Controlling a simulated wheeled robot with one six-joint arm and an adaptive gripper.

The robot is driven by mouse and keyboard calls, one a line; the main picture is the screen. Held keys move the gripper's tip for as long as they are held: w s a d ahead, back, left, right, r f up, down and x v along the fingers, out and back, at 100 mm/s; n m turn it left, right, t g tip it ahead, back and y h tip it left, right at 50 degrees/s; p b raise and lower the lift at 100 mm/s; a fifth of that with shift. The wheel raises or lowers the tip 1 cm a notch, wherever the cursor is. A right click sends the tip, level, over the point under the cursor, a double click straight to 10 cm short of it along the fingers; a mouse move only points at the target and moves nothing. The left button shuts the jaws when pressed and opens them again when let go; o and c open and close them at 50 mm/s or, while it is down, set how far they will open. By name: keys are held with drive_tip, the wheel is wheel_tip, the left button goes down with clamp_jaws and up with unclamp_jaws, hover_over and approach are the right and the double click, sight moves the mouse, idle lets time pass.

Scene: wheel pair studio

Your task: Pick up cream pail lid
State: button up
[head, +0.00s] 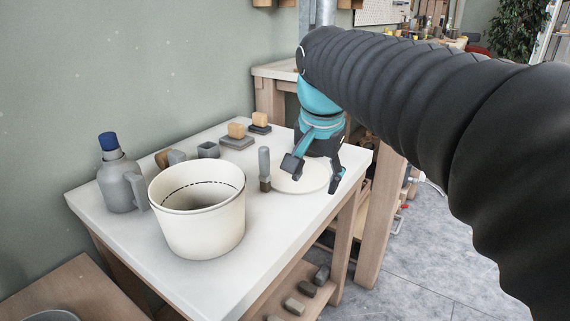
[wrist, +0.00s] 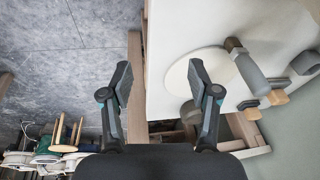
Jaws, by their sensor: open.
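The cream pail lid (head: 300,186) is a flat round disc lying on the white table toward its right end. In the wrist view the lid (wrist: 178,77) is right of centre, partly covered by one finger. My gripper (head: 314,173) is open and empty, with its fingers pointing down over the lid's right side in the head view. In the wrist view my gripper (wrist: 161,78) has one finger across the lid and the other out past the table edge, over the floor. The exact height above the lid is hard to tell.
A cream pail (head: 200,240) stands open on the table, left of the lid. A grey-handled tool (head: 264,165) stands upright close beside the lid. A grey jug with a blue cap (head: 118,183) and several small blocks stand toward the wall. The table's front right edge is near the lid.

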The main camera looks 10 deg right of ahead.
drive_tip(key=w+a+r+m+g+p, duration=0.1)
drive_tip(key=w+r+m, duration=0.15)
drive_tip(key=w, duration=0.35)
drive_tip(key=w+r+m+g+h+p, duration=0.1)
drive_tip(key=w+r+m, duration=0.1)
drive_tip(key=w+m, duration=0.3)
drive_tip(key=w+a+r+m+g+p, duration=0.1)
drive_tip(key=w+r+m, duration=0.15)
drive_tip(key=w, duration=0.45)
drive_tip(key=f+b, duration=0.1)
drive_tip(key=f, duration=0.5)
drive_tip(key=d+f+b, duration=0.1)
drive_tip(key=f, duration=0.2)
drive_tip(key=shift+s+b, duration=0.15)
drive_tip(key=shift+b, duration=0.2)
drive_tip(key=shift+s+d+f+b, duration=0.1)
drive_tip(key=shift+d+f+b, duration=0.15)
drive_tip(key=shift+f, duration=0.6)
drive_tip(key=shift+d+f+b, duration=0.1)
drive_tip(key=shift+d+f, duration=0.1)
drive_tip(key=shift+f, duration=0.6)
drive_tip(key=shift+s+d+f+b, duration=0.1)
drive_tip(key=shift+d+f+b, duration=0.15)
drive_tip(key=shift+f, duration=0.6)
clamp_jaws()
